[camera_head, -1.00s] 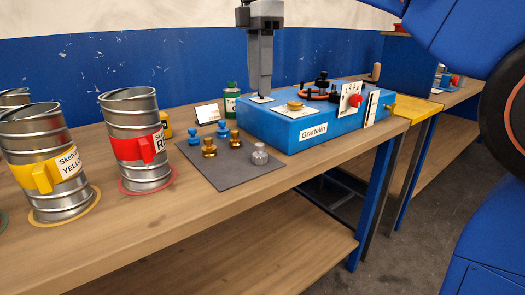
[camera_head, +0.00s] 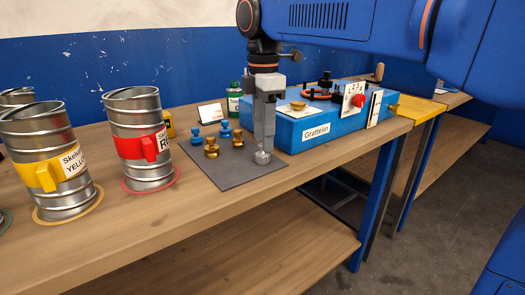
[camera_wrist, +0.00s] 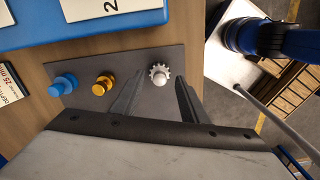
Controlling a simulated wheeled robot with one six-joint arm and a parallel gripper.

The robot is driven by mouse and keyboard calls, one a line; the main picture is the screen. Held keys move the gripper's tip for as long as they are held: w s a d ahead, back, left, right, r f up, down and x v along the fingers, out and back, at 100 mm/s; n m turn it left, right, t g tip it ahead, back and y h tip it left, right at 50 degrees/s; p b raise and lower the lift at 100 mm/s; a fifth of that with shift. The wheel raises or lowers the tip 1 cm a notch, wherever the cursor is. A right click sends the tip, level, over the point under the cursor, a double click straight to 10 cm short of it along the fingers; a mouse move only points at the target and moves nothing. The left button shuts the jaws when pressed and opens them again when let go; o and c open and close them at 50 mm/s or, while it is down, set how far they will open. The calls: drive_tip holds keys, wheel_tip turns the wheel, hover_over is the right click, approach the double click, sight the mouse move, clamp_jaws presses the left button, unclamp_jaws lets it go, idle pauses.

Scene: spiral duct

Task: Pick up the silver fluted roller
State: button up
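The silver fluted roller (camera_head: 262,157) stands upright near the right front corner of the dark mat (camera_head: 232,180). My gripper (camera_head: 264,143) points down directly over it, with its fingertips at about the height of its top. In the wrist view, the toothed top of the silver roller (camera_wrist: 160,73) shows in the gap between the two fingertips of my gripper (camera_wrist: 161,86). The fingers are apart, with space on both sides of the roller, and I see no contact. The fingers partly hide the roller's top in the head view.
Brass rollers (camera_head: 211,148) and blue rollers (camera_head: 196,136) stand on the mat to the left. The blue Grattelin box (camera_head: 330,127) is close behind and right of my gripper. Metal drums, one with a red label (camera_head: 140,140), stand further left. The bench front (camera_head: 200,215) is clear.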

sight(262, 153)
drive_tip(key=shift+f, duration=1.75)
clamp_jaws()
